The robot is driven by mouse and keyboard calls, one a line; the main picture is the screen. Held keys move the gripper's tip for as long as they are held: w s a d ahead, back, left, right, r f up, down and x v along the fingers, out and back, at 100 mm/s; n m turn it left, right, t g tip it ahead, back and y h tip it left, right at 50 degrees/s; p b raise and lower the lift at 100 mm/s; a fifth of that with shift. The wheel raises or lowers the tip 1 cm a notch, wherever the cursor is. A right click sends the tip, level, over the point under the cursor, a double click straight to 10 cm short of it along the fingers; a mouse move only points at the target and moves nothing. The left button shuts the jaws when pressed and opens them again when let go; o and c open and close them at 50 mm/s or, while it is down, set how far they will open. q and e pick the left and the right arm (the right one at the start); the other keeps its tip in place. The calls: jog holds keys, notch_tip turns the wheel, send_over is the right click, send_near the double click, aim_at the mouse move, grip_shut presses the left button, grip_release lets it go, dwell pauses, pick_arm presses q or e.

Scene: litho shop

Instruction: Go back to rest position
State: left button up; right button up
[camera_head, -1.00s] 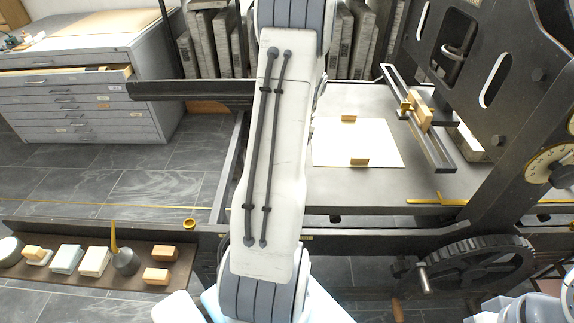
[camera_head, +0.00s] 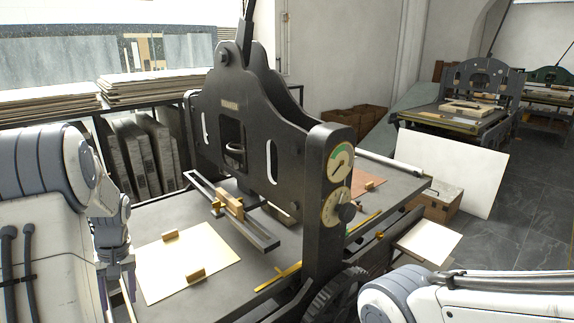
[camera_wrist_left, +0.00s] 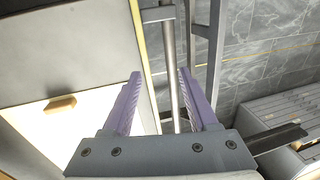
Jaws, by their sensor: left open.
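My left gripper (camera_head: 117,288) hangs at the left of the head view, beside the left edge of the press bed (camera_head: 215,219). In the left wrist view its two purple fingers (camera_wrist_left: 158,78) stand apart with nothing between them. Behind the gap are a metal rail and the grey floor. A cream sheet (camera_head: 190,262) with two small wooden blocks lies on the bed, right of the gripper; it also shows at the left of the wrist view (camera_wrist_left: 60,125). Part of my right arm crosses the lower right corner of the head view, but its gripper is out of sight.
The tall dark press frame (camera_head: 228,128) with its dials stands mid-view. A scraper bar (camera_head: 232,208) spans above the bed. A gear wheel (camera_head: 338,293) sits low in front. A wooden box (camera_head: 437,200) and white board (camera_head: 450,172) stand right. Open floor (camera_head: 525,215) lies far right.

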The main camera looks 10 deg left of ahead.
pick_arm(q)
jog(key=d+r+m+t+h+p, duration=0.15)
jog(key=d+r+m, duration=0.35)
jog(key=d, duration=0.9)
jog(key=d+r+m+y+p, duration=0.1)
jog(key=d+r+m+p, duration=0.35)
jog(key=d, duration=0.85)
jog(key=s+d+r+m+h+p, duration=0.1)
jog(key=s+d+r+m, duration=0.2)
jog(key=s+d, duration=0.4)
jog(key=s+d+r+m+h+p, duration=0.1)
jog(key=s+d+r+m, duration=0.2)
jog(key=s+d, duration=0.4)
jog(key=s+m, duration=0.1)
jog(key=s, duration=0.2)
jog(key=shift+r, duration=0.15)
